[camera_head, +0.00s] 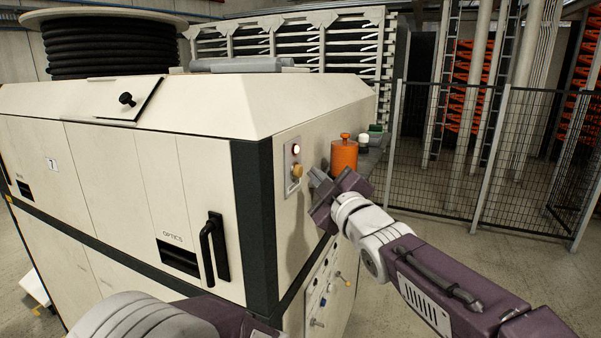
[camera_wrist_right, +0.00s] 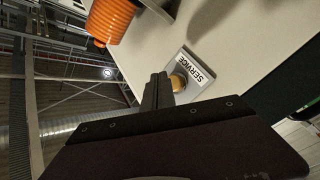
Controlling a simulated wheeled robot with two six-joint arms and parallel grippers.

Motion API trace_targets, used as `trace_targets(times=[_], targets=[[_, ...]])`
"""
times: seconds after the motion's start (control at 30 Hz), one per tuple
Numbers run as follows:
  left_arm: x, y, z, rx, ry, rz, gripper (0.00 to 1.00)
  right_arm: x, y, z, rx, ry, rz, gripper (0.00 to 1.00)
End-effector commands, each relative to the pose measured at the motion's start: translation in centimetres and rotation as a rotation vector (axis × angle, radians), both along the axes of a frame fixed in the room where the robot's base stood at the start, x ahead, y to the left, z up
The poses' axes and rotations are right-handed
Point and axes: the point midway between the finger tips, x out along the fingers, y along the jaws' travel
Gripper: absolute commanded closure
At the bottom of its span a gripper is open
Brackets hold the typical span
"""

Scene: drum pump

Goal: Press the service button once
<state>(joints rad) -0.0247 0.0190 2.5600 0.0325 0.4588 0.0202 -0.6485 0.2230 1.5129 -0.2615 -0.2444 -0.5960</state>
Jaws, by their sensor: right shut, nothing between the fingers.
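The service button is an amber knob (camera_head: 296,171) on a small grey plate (camera_head: 289,184) on the cream cabinet's right-hand face. In the right wrist view the amber button (camera_wrist_right: 179,82) sits beside the "SERVICE" label (camera_wrist_right: 194,71), partly hidden by my fingers. My right gripper (camera_head: 315,180) is shut and empty, its fingertips close to the button's right side. It also shows in the right wrist view (camera_wrist_right: 158,82), the tips overlapping the button's edge. I cannot tell whether they touch it. Only part of my left arm shows at the bottom; its gripper is out of view.
A bright round lamp (camera_head: 295,149) sits above the button. An orange ribbed container (camera_head: 344,157) stands on a ledge just behind my right gripper. The cabinet (camera_head: 180,210) has a black handle (camera_head: 213,248) on its front. A mesh fence (camera_head: 450,150) stands at the right.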

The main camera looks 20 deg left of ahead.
Motion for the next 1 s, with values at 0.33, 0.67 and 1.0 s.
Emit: trace_targets(times=[0.33, 0.67, 1.0], targets=[[0.0, 0.0, 0.0, 0.000, 0.000, 0.000, 1.00, 0.0, 0.0, 0.0, 0.000, 0.000, 0.000, 1.00], [0.0, 0.0, -0.9, 0.000, 0.000, 0.000, 1.00, 0.0, 0.6, -0.2, 0.001, -0.001, 0.000, 1.00], [0.0, 0.0, -0.9, 0.000, 0.000, 0.000, 1.00, 0.1, 0.9, 0.0, 0.000, 0.000, 0.000, 1.00]])
